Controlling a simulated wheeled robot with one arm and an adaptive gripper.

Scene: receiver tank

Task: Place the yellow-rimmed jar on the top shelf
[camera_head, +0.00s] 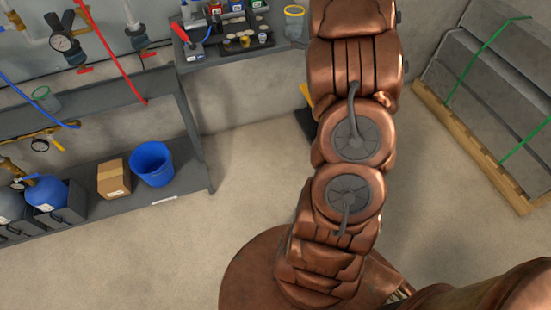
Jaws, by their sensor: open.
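The yellow-rimmed jar (294,22) is clear and stands upright at the right end of a grey wall ledge at the top of the view, just left of my arm. My arm runs up the picture and out over the top edge. My gripper is not in view, so its place relative to the jar is hidden. A grey rack on the left has an upper shelf (105,105) and a lower shelf (110,212). I cannot tell whether a higher shelf lies outside the view.
A green-rimmed clear jar (45,98) stands on the rack's upper shelf. Below are a cardboard box (114,179), a blue bucket (152,164) and a blue cylinder (47,193). Strapped slabs (490,95) stand right. Floor between is clear.

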